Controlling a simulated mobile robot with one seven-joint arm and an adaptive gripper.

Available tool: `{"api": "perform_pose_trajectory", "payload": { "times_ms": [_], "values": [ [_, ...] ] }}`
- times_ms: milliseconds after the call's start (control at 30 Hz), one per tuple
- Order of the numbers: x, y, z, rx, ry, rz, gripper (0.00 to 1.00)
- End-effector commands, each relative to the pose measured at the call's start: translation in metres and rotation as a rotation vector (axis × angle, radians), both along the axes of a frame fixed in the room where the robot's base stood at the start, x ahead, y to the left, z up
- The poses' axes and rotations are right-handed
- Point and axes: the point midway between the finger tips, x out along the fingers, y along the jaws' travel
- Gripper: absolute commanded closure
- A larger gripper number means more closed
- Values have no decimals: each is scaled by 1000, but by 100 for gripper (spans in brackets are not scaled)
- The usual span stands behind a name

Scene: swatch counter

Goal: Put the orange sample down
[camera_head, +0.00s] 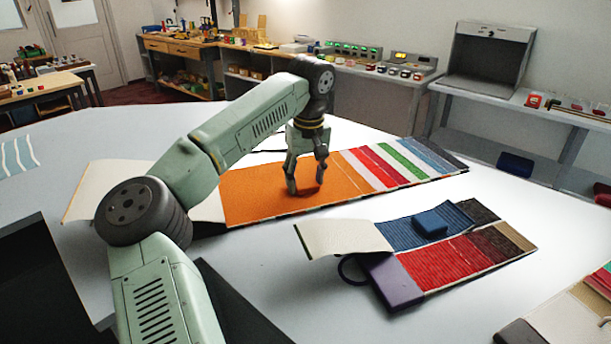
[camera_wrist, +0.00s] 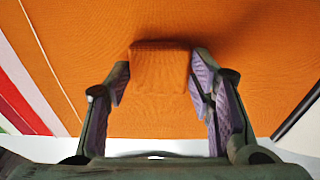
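The orange sample (camera_wrist: 160,70) is a small block between the two finger pads of my gripper (camera_wrist: 160,75) in the wrist view. The fingertips meet its sides, so my gripper looks shut on it. In the head view my gripper (camera_head: 306,187) points down low over the orange section (camera_head: 255,190) of the long swatch board. The sample is nearly the same colour as that section and is partly hidden by the fingers there. It is at or just above the cloth; I cannot tell whether it touches.
A smaller swatch board (camera_head: 455,262) lies in front, with a blue block (camera_head: 430,225) on its blue section and a purple block (camera_head: 390,280) at its near edge. Striped sections (camera_head: 400,160) lie right of my gripper. Bare white counter (camera_head: 270,255) shows between the boards.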

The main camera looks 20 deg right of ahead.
Motion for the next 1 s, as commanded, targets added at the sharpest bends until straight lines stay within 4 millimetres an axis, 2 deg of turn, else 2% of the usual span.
{"api": "perform_pose_trajectory", "payload": {
  "times_ms": [200, 467, 600, 767, 1000],
  "values": [
    [0, 0, 0, 0, 0, 0, 35],
    [0, 0, 1, 0, 0, 0, 35],
    [0, 0, 8, 0, -1, 1, 35],
    [-3, -1, 35, 0, -5, 2, 35],
    [-10, -2, 87, 0, -3, 1, 35]
  ]
}}
